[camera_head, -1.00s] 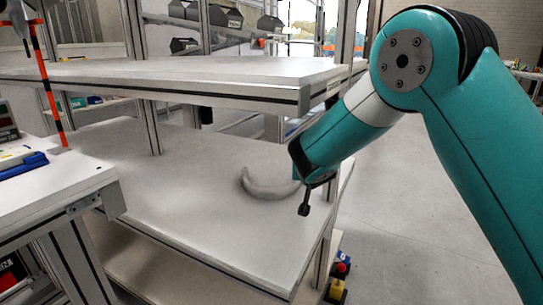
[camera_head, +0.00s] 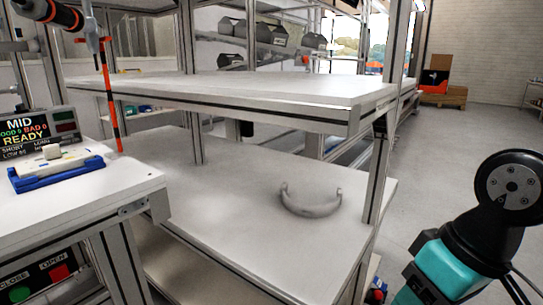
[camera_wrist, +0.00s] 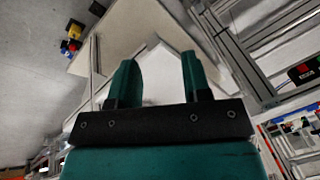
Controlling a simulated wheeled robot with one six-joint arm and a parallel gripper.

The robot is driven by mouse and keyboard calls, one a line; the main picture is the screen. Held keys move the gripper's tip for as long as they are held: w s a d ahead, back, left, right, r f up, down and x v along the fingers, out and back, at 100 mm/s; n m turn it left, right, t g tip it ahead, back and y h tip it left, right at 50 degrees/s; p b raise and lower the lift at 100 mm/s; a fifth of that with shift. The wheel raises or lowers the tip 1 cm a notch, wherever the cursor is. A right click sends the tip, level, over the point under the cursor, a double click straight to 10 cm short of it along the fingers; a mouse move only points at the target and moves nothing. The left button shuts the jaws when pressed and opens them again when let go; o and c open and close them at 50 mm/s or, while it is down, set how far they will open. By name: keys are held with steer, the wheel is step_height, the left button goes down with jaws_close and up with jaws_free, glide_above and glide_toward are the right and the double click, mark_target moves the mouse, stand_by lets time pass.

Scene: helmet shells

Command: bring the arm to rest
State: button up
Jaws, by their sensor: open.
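My gripper (camera_wrist: 160,80) shows in the wrist view with its two teal fingers apart and nothing between them. In the head view only part of my arm shows, low at the right edge, and the gripper itself is out of that picture. A pale grey curved helmet shell (camera_head: 311,201) lies on the lower shelf (camera_head: 215,215), near its right side. My arm is well clear of the shell and the shelf.
The upper shelf (camera_head: 240,88) overhangs the lower one. At the left, a bench (camera_head: 85,205) carries a display (camera_head: 22,135) and a blue-and-white fixture (camera_head: 60,168). Open floor (camera_head: 440,150) lies right of the rack. Dark bins (camera_head: 262,33) stand behind.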

steer(key=s+a+r+n+g+p, duration=0.1)
steer(key=s+a+r+n+p, duration=0.15)
steer(key=s+a+r, duration=0.2)
step_height(320, 180, up, 29)
steer(key=d+p, duration=0.1)
steer(key=p, duration=2.7)
steer(key=shift+y+p, duration=0.3)
steer(key=shift+y, duration=0.1)
steer(key=shift+w+d, duration=0.1)
